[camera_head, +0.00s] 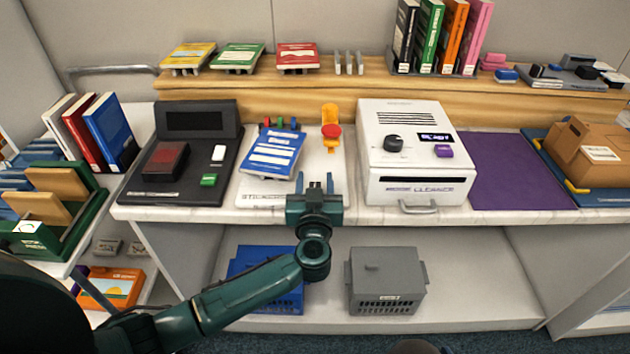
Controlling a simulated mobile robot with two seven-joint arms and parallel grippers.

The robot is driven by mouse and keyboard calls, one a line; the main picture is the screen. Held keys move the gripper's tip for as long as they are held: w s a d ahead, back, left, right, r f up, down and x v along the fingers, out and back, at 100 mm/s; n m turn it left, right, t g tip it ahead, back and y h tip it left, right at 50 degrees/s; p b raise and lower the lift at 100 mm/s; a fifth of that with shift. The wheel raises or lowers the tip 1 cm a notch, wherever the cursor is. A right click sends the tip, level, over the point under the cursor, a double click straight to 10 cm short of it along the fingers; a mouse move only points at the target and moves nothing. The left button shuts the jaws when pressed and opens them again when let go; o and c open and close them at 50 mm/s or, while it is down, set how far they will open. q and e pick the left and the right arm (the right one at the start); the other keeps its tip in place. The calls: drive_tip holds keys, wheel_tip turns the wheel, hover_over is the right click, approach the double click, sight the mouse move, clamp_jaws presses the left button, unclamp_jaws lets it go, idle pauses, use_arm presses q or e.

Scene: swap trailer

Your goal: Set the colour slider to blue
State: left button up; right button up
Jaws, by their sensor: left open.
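A white station (335,172) stands on the counter, left of the white machine. Small red, green and blue pieces (280,123) stand in a row at its back; I cannot tell which part is the slider or where it is set. A blue book (272,154) lies tilted on the station, in front of the row. A yellow lever with a red knob (331,131) stands right of the row. My left gripper (318,184) is open and empty at the station's front edge, right of and nearer than the book. My right gripper is out of view.
A black machine (222,165) with a green button stands left of the station. The white machine (410,175) with a dial stands right of it, beside a bare purple mat (508,170). A wooden shelf (240,86) with books runs behind. Blue and grey crates (387,285) sit below.

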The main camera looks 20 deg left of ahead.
use_arm(q)
drive_tip(key=shift+w+a, duration=0.15)
drive_tip(key=shift+w, duration=0.25)
drive_tip(key=shift+c, duration=0.2)
clamp_jaws()
